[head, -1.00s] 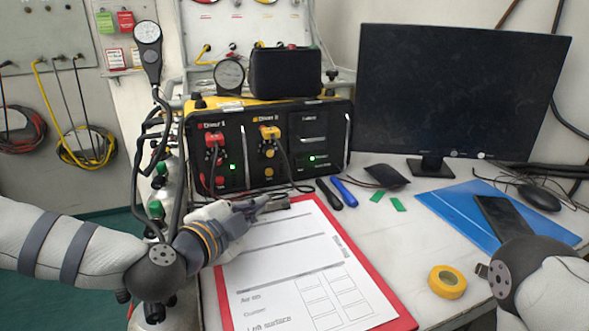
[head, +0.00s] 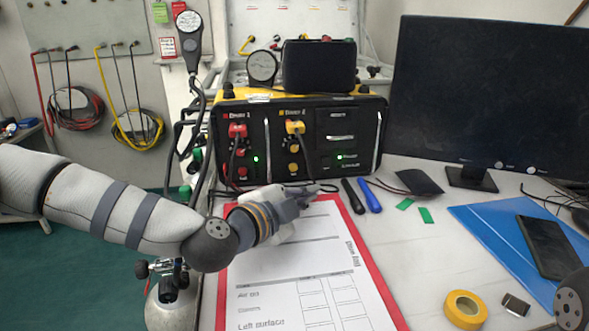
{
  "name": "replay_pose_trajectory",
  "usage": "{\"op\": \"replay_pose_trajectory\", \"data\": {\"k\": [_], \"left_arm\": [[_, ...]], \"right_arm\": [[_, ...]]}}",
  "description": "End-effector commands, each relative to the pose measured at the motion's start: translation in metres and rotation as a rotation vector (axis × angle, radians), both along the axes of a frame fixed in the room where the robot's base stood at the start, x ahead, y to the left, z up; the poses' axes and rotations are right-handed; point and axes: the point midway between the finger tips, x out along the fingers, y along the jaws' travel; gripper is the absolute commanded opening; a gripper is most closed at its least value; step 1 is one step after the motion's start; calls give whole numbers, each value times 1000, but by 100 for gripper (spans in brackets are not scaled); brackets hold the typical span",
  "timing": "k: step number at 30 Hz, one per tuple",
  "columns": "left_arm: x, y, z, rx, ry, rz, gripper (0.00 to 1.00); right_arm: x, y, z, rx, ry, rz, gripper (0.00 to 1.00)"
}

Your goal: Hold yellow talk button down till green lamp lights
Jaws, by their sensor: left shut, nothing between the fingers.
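The black and yellow air panel (head: 352,122) stands at the back of the table. Its middle section, marked in yellow, has a yellow connector (head: 295,127) with a dark cable and small round yellow buttons (head: 293,167) below it. Which of these is the talk button I cannot tell. A green lamp (head: 256,158) glows in the red-marked left section, and another green light (head: 340,157) glows in the right section. I see no lit lamp in the yellow section. My left gripper (head: 314,189) is shut and empty, in front of and below the panel, apart from the buttons. My right gripper is out of view.
A red clipboard (head: 366,259) with a form lies under my left gripper. Black and blue markers (head: 370,197), green pieces, yellow tape (head: 465,309) and a blue folder (head: 490,232) lie to the right. A monitor (head: 490,95) stands at the back right. A black case (head: 319,66) sits atop the panel.

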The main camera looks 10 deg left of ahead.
Motion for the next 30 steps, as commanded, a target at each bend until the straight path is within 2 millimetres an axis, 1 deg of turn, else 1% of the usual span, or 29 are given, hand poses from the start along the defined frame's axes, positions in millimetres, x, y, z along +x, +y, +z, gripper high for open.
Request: {"op": "replay_pose_trajectory", "data": {"k": [1,5,10,15,21,30], "left_arm": [[6,3,-10,-2,11,3,0],[24,11,-13,-1,14,4,0],[47,21,-12,-2,12,3,0],[65,28,-3,0,3,1,0],[73,31,-3,-1,3,1,0],[74,31,-3,0,4,1,0]], "right_arm": [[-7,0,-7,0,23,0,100],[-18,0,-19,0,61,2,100],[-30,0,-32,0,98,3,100],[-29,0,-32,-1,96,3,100],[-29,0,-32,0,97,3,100],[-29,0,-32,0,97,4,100]]}}
